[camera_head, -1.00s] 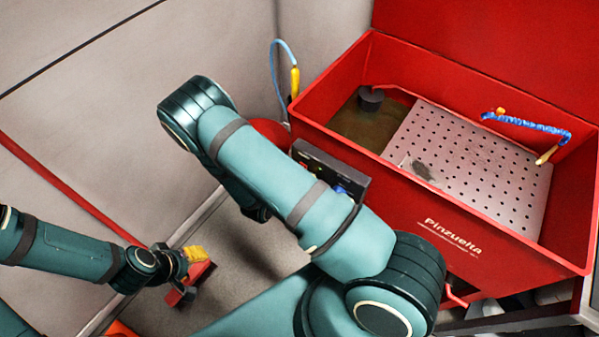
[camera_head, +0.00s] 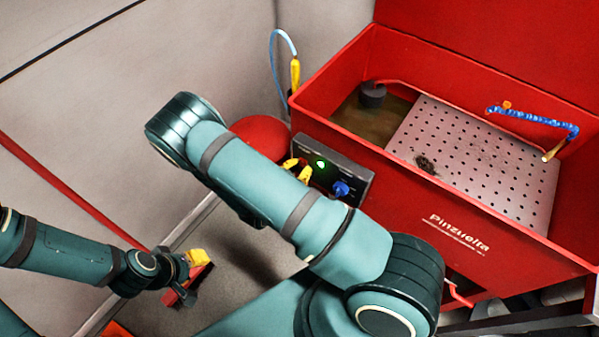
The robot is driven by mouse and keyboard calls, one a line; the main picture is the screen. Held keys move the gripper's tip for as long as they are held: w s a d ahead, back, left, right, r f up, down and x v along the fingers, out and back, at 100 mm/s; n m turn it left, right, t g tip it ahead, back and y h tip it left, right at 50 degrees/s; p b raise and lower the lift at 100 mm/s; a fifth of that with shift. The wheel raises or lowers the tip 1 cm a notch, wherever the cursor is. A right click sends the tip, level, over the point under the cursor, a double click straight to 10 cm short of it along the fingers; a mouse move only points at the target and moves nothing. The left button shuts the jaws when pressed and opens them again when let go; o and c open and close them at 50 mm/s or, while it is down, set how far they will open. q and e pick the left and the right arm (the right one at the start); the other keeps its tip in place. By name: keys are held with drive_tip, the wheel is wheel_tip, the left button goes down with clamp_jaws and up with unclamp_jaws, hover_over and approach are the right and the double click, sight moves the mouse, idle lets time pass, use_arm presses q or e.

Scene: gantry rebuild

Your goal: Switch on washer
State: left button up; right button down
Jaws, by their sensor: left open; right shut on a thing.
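The red parts washer (camera_head: 400,195) stands at the right. A dark control panel (camera_head: 352,170) is on its front left. On the panel a green light (camera_head: 321,164) glows and a blue knob (camera_head: 341,188) sits to its lower right. My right gripper (camera_head: 298,169) has its yellow fingertips at the panel's left part, shut on a control there that the fingers mostly hide. My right arm covers the area below the panel. My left gripper (camera_head: 194,270) is open at the lower left, low over the floor and away from the washer, with a red thing (camera_head: 187,290) beside it.
The washer's tub holds a perforated tray (camera_head: 470,170), a dark round part (camera_head: 372,96) and a blue hose (camera_head: 535,122). A blue air line with a yellow end (camera_head: 295,75) hangs by the wall. A red round object (camera_head: 258,137) is behind my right arm.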

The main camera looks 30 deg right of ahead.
drive_tip(key=shift+d+h, duration=0.1)
drive_tip(key=shift+h, duration=0.3)
drive_tip(key=c, duration=0.7)
unclamp_jaws()
drive_tip(key=shift+f, duration=0.1)
drive_tip(key=shift+c, duration=0.2)
drive_tip(key=v, duration=1.2)
